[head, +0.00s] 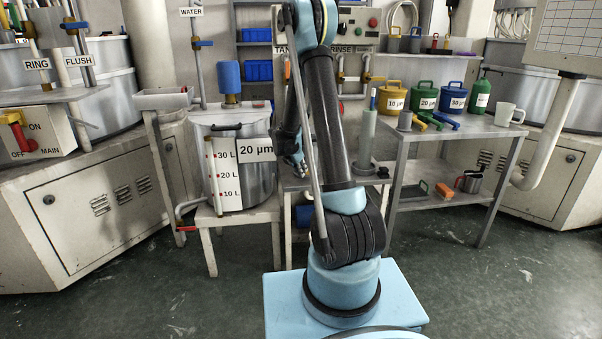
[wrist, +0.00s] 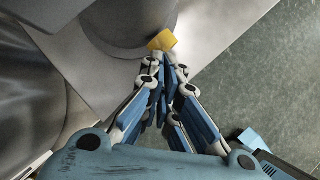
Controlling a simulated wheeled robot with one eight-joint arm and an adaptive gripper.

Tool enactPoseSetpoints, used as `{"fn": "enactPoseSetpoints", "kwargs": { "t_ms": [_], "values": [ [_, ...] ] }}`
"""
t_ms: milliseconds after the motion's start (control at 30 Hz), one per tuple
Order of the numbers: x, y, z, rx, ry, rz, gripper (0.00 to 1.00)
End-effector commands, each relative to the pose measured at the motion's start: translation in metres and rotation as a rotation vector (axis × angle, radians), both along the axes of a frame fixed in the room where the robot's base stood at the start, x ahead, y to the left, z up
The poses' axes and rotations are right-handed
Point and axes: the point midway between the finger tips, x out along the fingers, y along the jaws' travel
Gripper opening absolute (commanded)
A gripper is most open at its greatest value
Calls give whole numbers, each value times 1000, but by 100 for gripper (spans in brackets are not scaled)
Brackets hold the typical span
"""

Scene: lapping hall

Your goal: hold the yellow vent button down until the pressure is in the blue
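A small yellow block-like piece (wrist: 163,40), which looks like the vent button, shows in the wrist view at the edge of a round grey body. My gripper (wrist: 165,62) points at it with its blue fingers drawn together and nothing visible between them. The fingertips are right at the yellow piece's near edge; whether they touch or press it I cannot tell. In the head view my gripper (head: 302,170) hangs left of my arm, in front of the small stand. The yellow button and the pressure gauge are not seen there.
A steel tank (head: 262,185) marked 20 µm stands left of my gripper on a low table. At right a metal bench (head: 445,128) holds yellow, green and blue cans and a white mug (head: 508,114). A tall grey cylinder (head: 367,140) stands behind my arm. The floor in front is clear.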

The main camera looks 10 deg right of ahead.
Motion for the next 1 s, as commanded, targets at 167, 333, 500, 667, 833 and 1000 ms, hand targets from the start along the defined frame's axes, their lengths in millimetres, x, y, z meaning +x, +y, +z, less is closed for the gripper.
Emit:
{"fn": "enactPoseSetpoints", "kwargs": {
  "t_ms": [167,333,500,667,833,1000],
  "values": [
    [1,-5,-1,-3,1,-7,0],
    [1,-5,-1,-2,1,-7,0],
    [0,-4,-1,-2,1,-7,0],
    [-3,1,3,-3,0,-6,0],
    [-14,20,16,-3,0,-3,0],
    [-23,33,37,-2,-1,-4,0]
  ]
}}
